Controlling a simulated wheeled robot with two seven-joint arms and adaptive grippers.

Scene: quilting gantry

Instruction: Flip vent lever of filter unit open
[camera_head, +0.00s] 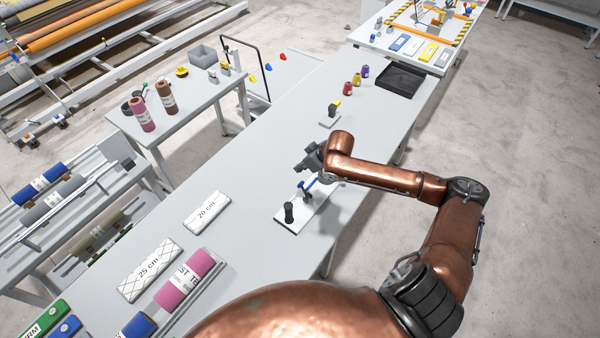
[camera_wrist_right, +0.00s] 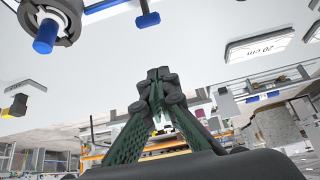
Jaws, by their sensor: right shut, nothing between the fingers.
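The filter unit (camera_head: 294,219) is a white base plate on the table with a black upright cylinder (camera_head: 289,212) and a blue lever (camera_head: 311,184) on a dark post. My right gripper (camera_head: 312,160) is just behind the lever in the head view and partly hides that end of the unit. In the right wrist view its fingers (camera_wrist_right: 160,78) are shut together and empty. That view also shows a round dark fitting with a blue end (camera_wrist_right: 45,37) and a blue bar (camera_wrist_right: 147,19) at the top, apart from the fingertips. My left gripper is not in view.
A small block with a yellow top (camera_head: 335,106) stands behind the gripper. Several small spools and a black tray (camera_head: 400,80) lie farther back. White 20 cm (camera_head: 207,211) and 25 cm (camera_head: 150,267) pieces lie to the left. The table between is clear.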

